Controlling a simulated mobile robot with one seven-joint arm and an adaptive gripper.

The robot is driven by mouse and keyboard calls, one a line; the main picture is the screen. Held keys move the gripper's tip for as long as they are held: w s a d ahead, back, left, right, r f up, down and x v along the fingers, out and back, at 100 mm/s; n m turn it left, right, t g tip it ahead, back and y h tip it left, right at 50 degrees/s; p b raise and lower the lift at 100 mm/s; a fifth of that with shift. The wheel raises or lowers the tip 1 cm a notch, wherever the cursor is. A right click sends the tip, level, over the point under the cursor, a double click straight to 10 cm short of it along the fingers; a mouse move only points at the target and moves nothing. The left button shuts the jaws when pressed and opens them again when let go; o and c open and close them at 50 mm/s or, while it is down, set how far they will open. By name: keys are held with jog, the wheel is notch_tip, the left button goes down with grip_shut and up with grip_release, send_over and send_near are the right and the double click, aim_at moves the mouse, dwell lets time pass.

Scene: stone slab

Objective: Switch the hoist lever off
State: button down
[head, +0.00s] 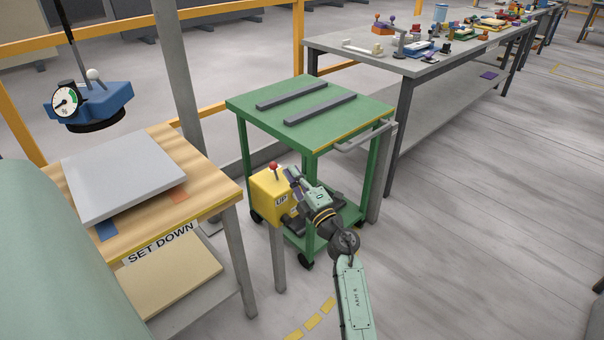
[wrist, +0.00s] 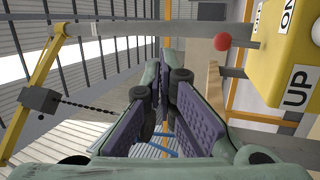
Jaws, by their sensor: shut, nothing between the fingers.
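The hoist control is a yellow box (head: 270,195) on a post, marked UP, with a lever topped by a red knob (head: 273,166). In the wrist view the yellow box (wrist: 285,55) is at the upper right, with UP and ON labels. The red knob (wrist: 222,42) sticks out to its left there. My gripper (head: 295,177) is just right of the box in the head view. In the wrist view my gripper (wrist: 166,98) is shut and empty, with the knob up and to the right of its fingertips. I cannot tell whether it touches the box.
A grey slab (head: 122,174) lies on a wooden-topped table (head: 213,178) marked SET DOWN. A blue lifter (head: 95,103) with a gauge hangs above it. A green cart (head: 270,105) stands behind my gripper. A cluttered bench (head: 345,40) is at the back right; the right floor is clear.

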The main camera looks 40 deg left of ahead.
jog(key=shift+s+d+r, duration=0.15)
jog(key=shift+d+r, duration=0.15)
jog(key=shift+d, duration=0.3)
jog(key=shift+s+d+r, duration=0.15)
jog(key=shift+d+r, duration=0.1)
jog(key=shift+d, duration=0.3)
jog(key=shift+s+d+r, duration=0.15)
jog(key=shift+d+r, duration=0.15)
jog(key=shift+d, duration=0.3)
